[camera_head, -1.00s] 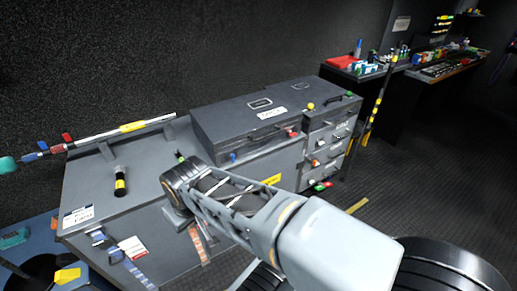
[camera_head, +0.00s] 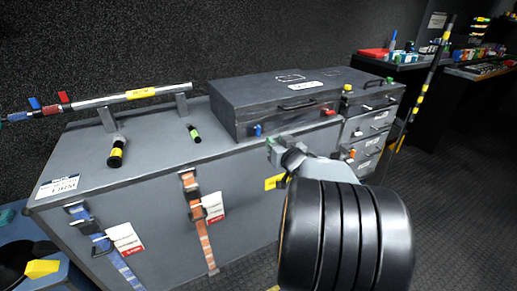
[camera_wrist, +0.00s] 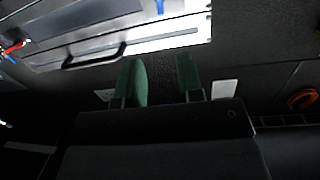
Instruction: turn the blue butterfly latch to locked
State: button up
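The blue butterfly latch (camera_head: 257,130) is on the front of the dark grey case, near its left end. It is small, and I cannot tell its exact turn angle. A blue piece at the top edge of the wrist view (camera_wrist: 160,6) looks like the same latch, partly cut off. My gripper (camera_wrist: 161,78) shows two green fingers apart with nothing between them. In the head view my gripper (camera_head: 274,150) is just below and right of the blue latch, apart from it, and partly hidden by my wrist.
A red latch (camera_head: 325,111) and a black handle (camera_head: 297,105) are on the same case front. The case stands on a large grey chest (camera_head: 150,165) with orange and blue straps. Drawers (camera_head: 372,122) stand to the right. A striped pole (camera_head: 419,90) leans beyond them.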

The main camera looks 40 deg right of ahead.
aim_at(259, 129)
jog(key=shift+t+y, duration=0.5)
jog(key=w+b, duration=0.1)
jog(key=w, duration=0.3)
jog(key=w+d+f+b, duration=0.1)
jog(key=w+b, duration=0.1)
jog(key=w, duration=0.2)
jog(key=w+d+f+b, duration=0.1)
jog(key=w, duration=0.4)
jog(key=shift+d+b, duration=0.2)
jog(key=shift+b, duration=0.15)
grip_shut()
